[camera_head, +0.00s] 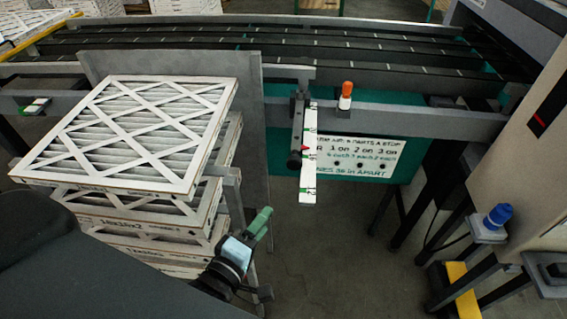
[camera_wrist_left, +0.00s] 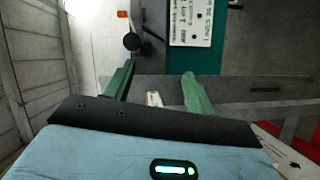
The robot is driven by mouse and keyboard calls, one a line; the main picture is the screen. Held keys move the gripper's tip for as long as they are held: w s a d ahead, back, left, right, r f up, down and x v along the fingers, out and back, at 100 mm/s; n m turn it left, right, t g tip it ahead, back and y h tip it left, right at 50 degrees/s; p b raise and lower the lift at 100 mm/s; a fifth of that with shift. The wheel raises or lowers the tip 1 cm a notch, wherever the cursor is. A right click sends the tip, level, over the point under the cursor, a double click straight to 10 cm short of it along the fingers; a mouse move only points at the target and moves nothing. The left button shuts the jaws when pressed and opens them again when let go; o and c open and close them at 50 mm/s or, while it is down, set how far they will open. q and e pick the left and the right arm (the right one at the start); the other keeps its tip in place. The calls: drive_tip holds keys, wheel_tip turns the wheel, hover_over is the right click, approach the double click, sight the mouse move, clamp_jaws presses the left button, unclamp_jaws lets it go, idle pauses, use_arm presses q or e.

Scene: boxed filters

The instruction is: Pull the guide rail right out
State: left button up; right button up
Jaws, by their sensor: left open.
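A dark rod with a round black end (camera_head: 295,158) sticks out from the front of the conveyor, beside a white marked strip (camera_head: 309,165) with a red pointer. I take this to be the guide rail's pull handle and scale. A grey bar (camera_head: 288,72) runs across its far end. The round black end shows in the left wrist view (camera_wrist_left: 132,41), beyond the left fingertip. My left gripper (camera_head: 262,222) has green fingers, spread open and empty in the left wrist view (camera_wrist_left: 158,80). It is below and left of the rod, apart from it. My right gripper is not in view.
A stack of boxed filters (camera_head: 140,130) stands at left, close to my left arm. A grey upright panel (camera_head: 250,110) stands beside it. A printed sign (camera_head: 355,155) hangs behind the strip. An orange-topped post (camera_head: 346,95) is on the conveyor frame. Floor below is clear.

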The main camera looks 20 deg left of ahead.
sight(292, 165)
use_arm(q)
drive_tip(key=w+r, duration=0.1)
drive_tip(key=w, duration=0.3)
drive_tip(key=w+r+n+t, duration=0.1)
drive_tip(key=w+r, duration=0.1)
drive_tip(key=w, duration=0.2)
drive_tip(key=w+d+r+n+p, duration=0.1)
drive_tip(key=w, duration=0.3)
drive_tip(key=shift+w+r, duration=0.15)
drive_tip(key=shift+r, duration=0.05)
drive_tip(key=shift+w+d, duration=0.15)
drive_tip(key=shift+w, duration=0.55)
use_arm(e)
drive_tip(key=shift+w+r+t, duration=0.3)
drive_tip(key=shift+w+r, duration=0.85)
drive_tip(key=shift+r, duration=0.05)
use_arm(q)
clamp_jaws()
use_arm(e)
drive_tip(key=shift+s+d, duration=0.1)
